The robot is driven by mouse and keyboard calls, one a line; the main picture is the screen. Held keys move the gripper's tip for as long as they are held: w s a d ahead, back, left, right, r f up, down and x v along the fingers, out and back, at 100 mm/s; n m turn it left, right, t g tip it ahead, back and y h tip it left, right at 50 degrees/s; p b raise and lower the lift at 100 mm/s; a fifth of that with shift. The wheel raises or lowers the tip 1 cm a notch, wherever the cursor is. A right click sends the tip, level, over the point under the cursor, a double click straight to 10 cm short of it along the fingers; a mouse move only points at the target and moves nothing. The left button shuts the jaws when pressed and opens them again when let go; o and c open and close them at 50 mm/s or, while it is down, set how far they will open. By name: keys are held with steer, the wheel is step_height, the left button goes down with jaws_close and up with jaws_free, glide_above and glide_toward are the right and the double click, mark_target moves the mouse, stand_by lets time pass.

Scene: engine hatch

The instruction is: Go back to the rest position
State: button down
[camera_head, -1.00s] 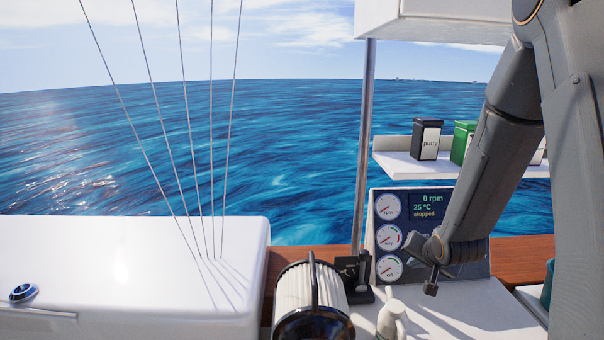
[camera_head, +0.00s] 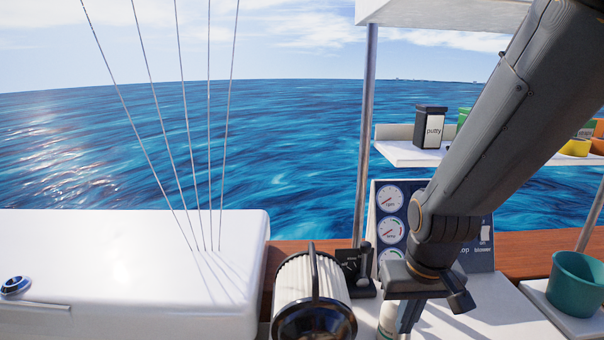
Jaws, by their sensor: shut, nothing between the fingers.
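My gripper (camera_head: 408,318) hangs at the lower right of the middle in the head view, pointing down over the white counter. It is shut with nothing in it; its fingertips are near the lower picture edge. A white jug-like thing (camera_head: 387,318) stands right beside it and is partly hidden by it. My arm comes down from the upper right and covers part of the gauge panel (camera_head: 391,212).
A ribbed cylinder with a handle (camera_head: 312,285) and a black lever box (camera_head: 354,268) stand left of my gripper. A teal bucket (camera_head: 577,285) is at right. A white hatch (camera_head: 120,265) fills the left.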

step_height(320, 180, down, 3)
steer(key=shift+s+r+g+b, duration=0.1)
steer(key=shift+g+b, duration=0.2)
steer(key=shift+b, duration=0.45)
steer(key=shift+d, duration=0.1)
stand_by(0.5)
